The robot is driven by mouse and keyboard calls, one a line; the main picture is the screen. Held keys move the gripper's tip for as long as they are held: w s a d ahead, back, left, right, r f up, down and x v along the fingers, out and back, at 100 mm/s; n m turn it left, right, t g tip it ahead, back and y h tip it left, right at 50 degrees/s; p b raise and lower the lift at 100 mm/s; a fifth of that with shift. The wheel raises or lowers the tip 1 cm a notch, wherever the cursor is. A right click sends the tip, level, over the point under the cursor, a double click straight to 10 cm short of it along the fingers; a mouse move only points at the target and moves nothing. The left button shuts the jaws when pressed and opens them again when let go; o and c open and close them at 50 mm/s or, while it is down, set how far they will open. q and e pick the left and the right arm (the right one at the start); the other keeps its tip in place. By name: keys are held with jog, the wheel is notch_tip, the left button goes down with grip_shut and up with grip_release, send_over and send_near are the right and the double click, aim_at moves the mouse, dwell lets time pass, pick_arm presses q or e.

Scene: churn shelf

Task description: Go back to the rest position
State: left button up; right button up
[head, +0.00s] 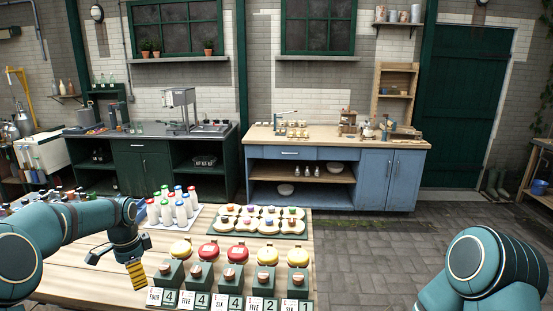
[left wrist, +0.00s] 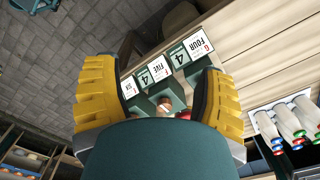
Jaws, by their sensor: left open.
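My left arm reaches in from the left over the wooden table (head: 95,278), and my left gripper (head: 136,274) hangs with its yellow fingers beside the leftmost green block. In the left wrist view my left gripper (left wrist: 160,98) has its two yellow fingers wide apart, with nothing held between them. Green blocks with number cards (left wrist: 175,62) show beyond the fingers. Of my right arm, only teal links show at the lower right of the head view; its gripper is out of the picture.
On the table stand white bottles with coloured caps (head: 181,210), a green tray of small pots (head: 244,232), red and yellow round lids (head: 237,253) and a row of green card blocks (head: 233,283). A blue cabinet (head: 392,178) stands behind. Paved floor (head: 375,240) is clear right of the table.

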pick_arm(q)
jog(key=s+d+f+n+h+b, duration=0.2)
jog(key=d+f, duration=1)
jog(key=f, duration=0.1)
jog(key=s+d+f+n+t+h+b, duration=0.15)
jog(key=s+d+f+n, duration=0.45)
jog(key=s+d+f, duration=0.65)
jog(key=s+d+f+n, duration=0.1)
jog(key=s+n, duration=0.1)
jog(key=s, duration=0.3)
jog(key=s+d+f+n+b, duration=0.1)
jog(key=s+d+n, duration=0.1)
jog(key=s, duration=0.4)
jog(key=shift+f, duration=0.15)
pick_arm(e)
notch_tip(320, 180, down, 5)
jog(key=shift+s+a+f, duration=0.15)
jog(key=shift+f, duration=0.05)
pick_arm(q)
jog(key=shift+t+h, duration=0.25)
